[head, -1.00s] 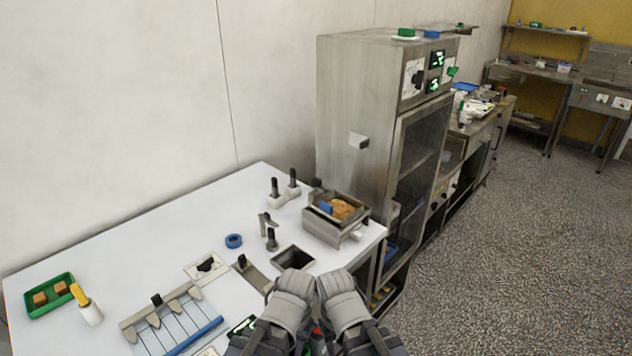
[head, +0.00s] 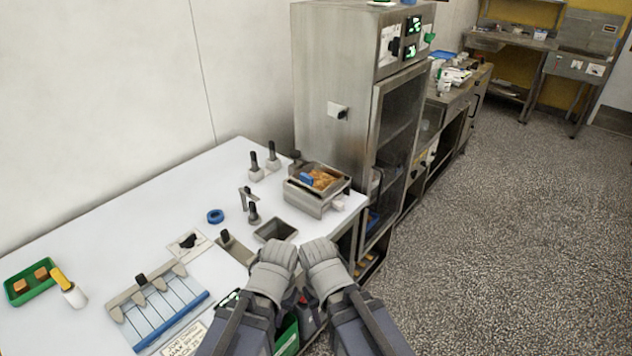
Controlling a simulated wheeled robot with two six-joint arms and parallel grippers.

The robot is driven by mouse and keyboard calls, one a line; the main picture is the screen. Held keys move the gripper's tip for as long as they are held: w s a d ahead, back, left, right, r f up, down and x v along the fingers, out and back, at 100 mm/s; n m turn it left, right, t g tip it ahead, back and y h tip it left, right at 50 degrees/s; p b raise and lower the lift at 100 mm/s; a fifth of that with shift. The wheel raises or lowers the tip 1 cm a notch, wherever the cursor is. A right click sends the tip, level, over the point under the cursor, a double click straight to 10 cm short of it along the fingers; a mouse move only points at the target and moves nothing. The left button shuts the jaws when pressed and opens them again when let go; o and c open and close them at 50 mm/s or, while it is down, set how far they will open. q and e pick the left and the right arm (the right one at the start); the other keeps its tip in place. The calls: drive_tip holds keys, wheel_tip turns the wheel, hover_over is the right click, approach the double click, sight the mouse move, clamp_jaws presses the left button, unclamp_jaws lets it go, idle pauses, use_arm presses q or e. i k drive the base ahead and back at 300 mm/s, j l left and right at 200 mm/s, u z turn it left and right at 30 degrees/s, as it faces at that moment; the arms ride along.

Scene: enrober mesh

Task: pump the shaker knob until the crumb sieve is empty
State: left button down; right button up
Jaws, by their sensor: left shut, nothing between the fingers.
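The crumb sieve appears to be the steel box (head: 312,199) at the right end of the white table. Orange-brown crumbs (head: 322,178) and a small blue piece show in its top. A dark knob (head: 296,156) stands at its back left and a pale block (head: 340,204) at its right side; I cannot tell which is the shaker knob. My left gripper (head: 275,252) is shut and empty in front of the table, below and left of the sieve. My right gripper (head: 321,252) is beside it; its fingers cannot be made out. Both are apart from the sieve.
A square opening (head: 276,230) lies in the table before the sieve. Black-handled tools (head: 253,213), a blue ring (head: 215,216), a slotted rack (head: 160,308) and a green tray (head: 28,284) stand leftward. A tall steel cabinet (head: 335,80) rises behind. The floor at right is clear.

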sight(294, 154)
drive_tip(key=i+l, duration=0.15)
drive_tip(key=l, duration=0.25)
drive_tip(key=i+l, duration=0.15)
drive_tip(key=l, duration=0.25)
drive_tip(key=i+l, duration=0.15)
drive_tip(key=l, duration=0.2)
drive_tip(key=i+l+z, duration=0.1)
drive_tip(key=l, duration=0.3)
drive_tip(key=i+l, duration=0.2)
drive_tip(key=l, duration=0.2)
